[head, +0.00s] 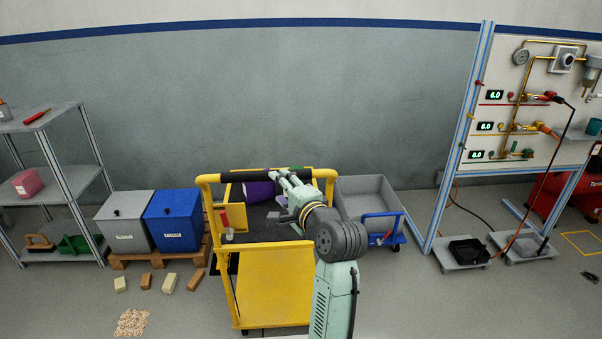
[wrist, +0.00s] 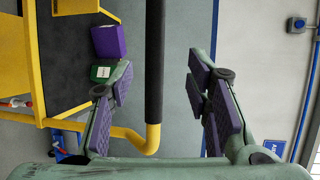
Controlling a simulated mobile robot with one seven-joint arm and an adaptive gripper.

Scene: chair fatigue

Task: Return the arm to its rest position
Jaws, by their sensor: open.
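My gripper (head: 284,178) is at the end of my arm, over the yellow cart (head: 275,288) in the head view. In the wrist view my gripper (wrist: 160,85) has its two fingers wide apart. Nothing is held between them. The cart's black handle bar (wrist: 154,60) shows in the gap between the fingers, beyond them; I cannot tell how far. A purple box (wrist: 108,41) and a green item (wrist: 101,73) lie on the cart's dark deck. The purple box also shows in the head view (head: 258,190), left of the gripper.
Grey (head: 124,222) and blue (head: 174,221) bins stand on a pallet to the left, with several blocks in front. A grey shelf (head: 48,176) is at far left. A panel stand (head: 461,140) is at right.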

